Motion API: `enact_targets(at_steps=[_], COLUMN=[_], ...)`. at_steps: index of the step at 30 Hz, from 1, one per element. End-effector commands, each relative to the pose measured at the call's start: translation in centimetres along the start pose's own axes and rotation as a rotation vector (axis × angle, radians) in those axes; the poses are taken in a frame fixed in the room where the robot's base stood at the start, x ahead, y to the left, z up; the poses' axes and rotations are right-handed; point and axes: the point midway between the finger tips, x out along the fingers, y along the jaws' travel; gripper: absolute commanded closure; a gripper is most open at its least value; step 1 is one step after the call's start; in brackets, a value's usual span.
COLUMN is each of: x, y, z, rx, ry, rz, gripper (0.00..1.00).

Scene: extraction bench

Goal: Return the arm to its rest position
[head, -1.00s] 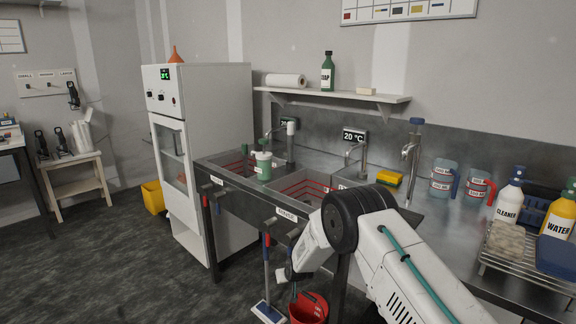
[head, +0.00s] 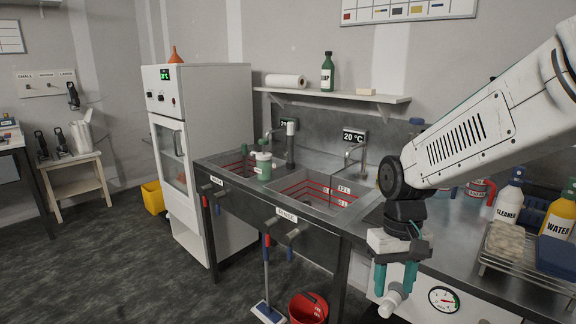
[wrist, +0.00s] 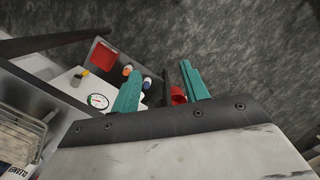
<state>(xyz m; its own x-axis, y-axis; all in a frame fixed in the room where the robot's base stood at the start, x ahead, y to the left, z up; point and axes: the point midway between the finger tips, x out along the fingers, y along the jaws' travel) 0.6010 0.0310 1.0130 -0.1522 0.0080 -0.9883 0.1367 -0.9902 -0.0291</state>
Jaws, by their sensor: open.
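My gripper (head: 395,276) points down in front of the bench's front edge, to the right of the sinks. Its two teal fingers are apart with nothing between them. In the wrist view the open fingers (wrist: 160,90) also show, over the dark floor and the space under the bench. My arm comes in from the upper right of the head view and hides part of the back of the bench.
The steel bench holds two sinks (head: 318,190). A cleaner bottle (head: 508,200), a water bottle (head: 557,218) and a wire rack (head: 520,268) stand at right. A red bucket (head: 307,308) and a mop (head: 267,308) are on the floor. Open floor (head: 120,265) lies at left.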

Motion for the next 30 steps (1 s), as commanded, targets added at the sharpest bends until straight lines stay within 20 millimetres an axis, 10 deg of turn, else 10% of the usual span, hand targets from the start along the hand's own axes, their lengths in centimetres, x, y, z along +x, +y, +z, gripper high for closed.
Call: enact_targets(at_steps=[12, 30], x=[-3.1, -5.8], y=[2.7, 3.4], z=[16.6, 19.9], rx=[0.082, 0.141], ry=[0.060, 0.267], rz=[0.022, 0.030], gripper=[0.55, 0.55])
